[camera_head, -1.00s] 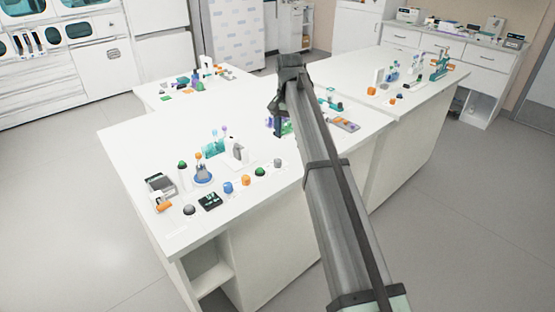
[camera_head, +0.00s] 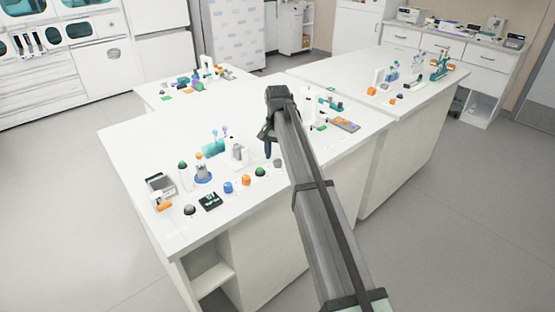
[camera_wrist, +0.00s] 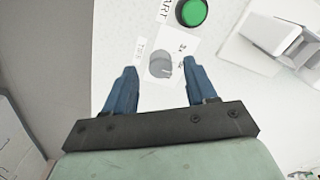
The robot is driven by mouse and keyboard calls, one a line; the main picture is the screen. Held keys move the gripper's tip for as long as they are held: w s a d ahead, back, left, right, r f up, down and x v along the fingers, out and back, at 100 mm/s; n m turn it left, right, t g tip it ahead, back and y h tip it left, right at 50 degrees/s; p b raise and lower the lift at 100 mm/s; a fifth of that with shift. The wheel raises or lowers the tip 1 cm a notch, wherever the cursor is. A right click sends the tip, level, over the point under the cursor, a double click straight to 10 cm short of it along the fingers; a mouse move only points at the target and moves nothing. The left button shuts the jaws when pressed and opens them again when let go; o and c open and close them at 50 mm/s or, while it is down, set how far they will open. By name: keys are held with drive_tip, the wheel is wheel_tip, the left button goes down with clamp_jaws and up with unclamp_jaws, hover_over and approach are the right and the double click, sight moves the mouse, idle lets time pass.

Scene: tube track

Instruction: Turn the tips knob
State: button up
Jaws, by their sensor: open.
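The grey knob (camera_wrist: 159,66) sits on a white plate in the wrist view, with small markings at its upper right. A small label (camera_wrist: 141,49) lies just left of it, its text too blurred to read surely. In the head view the knob (camera_head: 277,163) shows as a small grey round thing near the bench's right part. My gripper (camera_wrist: 161,71) is open, its two blue fingers on either side of the knob, with a gap on each side. In the head view my gripper (camera_head: 268,148) points down over the bench by the knob. I cannot tell how high the fingertips are.
A green button (camera_wrist: 192,12) with a START-like label is close above the knob. A white device (camera_wrist: 275,30) stands to the right. In the head view, blue (camera_head: 228,187) and orange (camera_head: 246,180) controls and the green button (camera_head: 260,171) line the bench.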

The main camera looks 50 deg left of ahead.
sight(278, 163)
drive_tip(key=shift+f, duration=1.25)
clamp_jaws()
drive_tip(key=shift+n, duration=0.3)
drive_tip(key=n, duration=0.4)
drive_tip(key=shift+w+n, duration=0.1)
drive_tip(key=shift+n, duration=2.1)
